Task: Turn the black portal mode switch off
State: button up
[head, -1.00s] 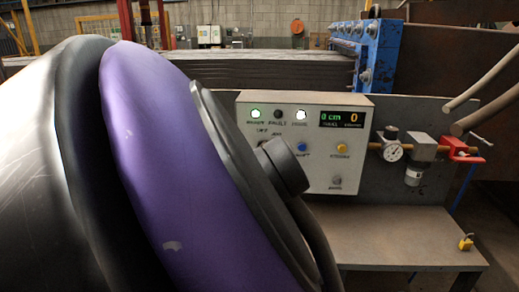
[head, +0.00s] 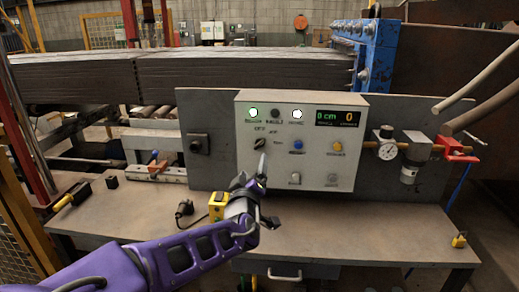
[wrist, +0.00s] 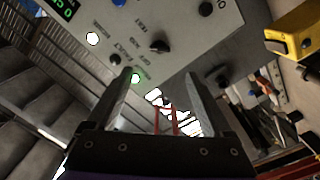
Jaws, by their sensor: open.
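The black portal mode switch (head: 260,143) is a small rotary knob on the left part of the light grey control panel (head: 245,180), under the OFF lettering. I cannot surely read its setting. In the wrist view the knob (wrist: 159,46) shows just beyond the fingertips, roughly centred between them. My gripper (head: 262,164) is in front of the panel, just below the knob in the head view. In the wrist view my gripper (wrist: 158,74) has its two fingers apart, with nothing between them, and does not appear to touch the knob.
The panel has a green lamp (head: 252,113), a white lamp (head: 297,113), a display (head: 340,118), a blue button (head: 297,145) and a yellow button (head: 337,146). A yellow block (head: 217,206) stands on the bench (head: 350,232). A gauge (head: 387,150) is at right.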

aim_at(259, 146)
jog(key=w, duration=1.2)
jog(key=shift+w+d, duration=0.25)
jog(key=shift+w, duration=0.1)
jog(key=shift+c, duration=0.3)
grip_shut()
jog(key=shift+n, duration=0.4)
jog(key=n+b, duration=0.2)
jog(key=n, duration=0.1)
jog(key=shift+f+n, duration=0.15)
jog(key=shift+n, duration=0.25)
jog(key=shift+n+b, duration=0.8)
jog(key=shift+n, duration=1.4)
jog(key=shift+o, duration=0.3)
grip_release()
